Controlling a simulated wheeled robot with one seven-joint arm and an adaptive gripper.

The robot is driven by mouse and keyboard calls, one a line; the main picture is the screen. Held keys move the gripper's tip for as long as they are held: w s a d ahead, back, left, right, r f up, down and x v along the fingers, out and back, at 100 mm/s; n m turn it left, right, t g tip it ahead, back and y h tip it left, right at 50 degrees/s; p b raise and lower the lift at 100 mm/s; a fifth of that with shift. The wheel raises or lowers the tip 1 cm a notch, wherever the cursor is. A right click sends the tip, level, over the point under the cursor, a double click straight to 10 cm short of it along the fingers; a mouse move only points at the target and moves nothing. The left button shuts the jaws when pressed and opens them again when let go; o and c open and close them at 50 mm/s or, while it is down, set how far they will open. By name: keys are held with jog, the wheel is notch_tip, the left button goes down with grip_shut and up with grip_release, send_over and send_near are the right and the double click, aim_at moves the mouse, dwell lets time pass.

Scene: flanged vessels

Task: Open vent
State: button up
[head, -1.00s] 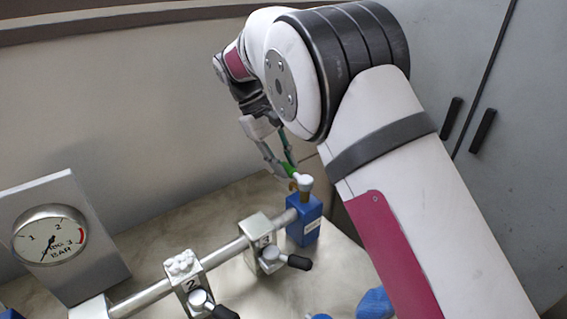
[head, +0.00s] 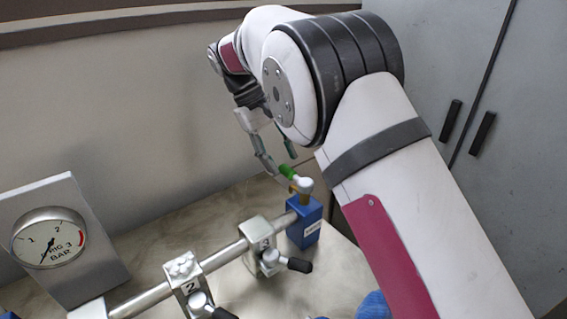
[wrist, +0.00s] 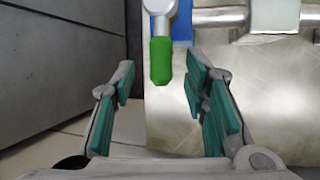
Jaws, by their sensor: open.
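The vent appears to be the small valve (head: 303,184) with a silver-white head on a brass stem, on top of a blue block (head: 304,222) at the right end of the pipe. Its short green handle (head: 288,172) points up-left in the head view, toward my gripper. My gripper (head: 277,156) is open and empty, just above and behind the handle. In the wrist view the green handle (wrist: 161,62) points down the picture from the valve head, between the lines of the two teal-padded fingers. I see no contact; the valve's lower part is hidden there.
A silver pipe (head: 222,257) runs left from the blue block. It carries numbered valves 3 (head: 258,234) and 2 (head: 183,274) with black levers. A pressure gauge (head: 48,238) stands left. Grey cabinet doors (head: 505,130) are at right; the wall is behind.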

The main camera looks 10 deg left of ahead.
jog(key=v, duration=0.5)
dwell(0.3)
jog(key=s+d+r+m+y, duration=0.1)
jog(key=s+d+r, duration=0.25)
jog(key=d, duration=0.35)
jog(key=s+d+r+m+t+y, duration=0.1)
jog(key=s+d+r+m+y, duration=0.2)
jog(key=d, duration=0.4)
jog(key=s+d+r, duration=0.3)
jog(key=d+r, duration=0.2)
jog(key=d, duration=0.1)
jog(key=s+d+f+m+t, duration=0.2)
jog(key=s+d+f, duration=0.2)
jog(key=s, duration=0.7)
jog(key=s+d+f+m+t+y, duration=0.1)
jog(key=s+d+f, duration=0.3)
jog(key=s, duration=0.7)
jog(key=shift+s+d+f+m+t, duration=0.4)
jog(key=shift+d+m+t, duration=0.3)
jog(key=shift+d, duration=0.55)
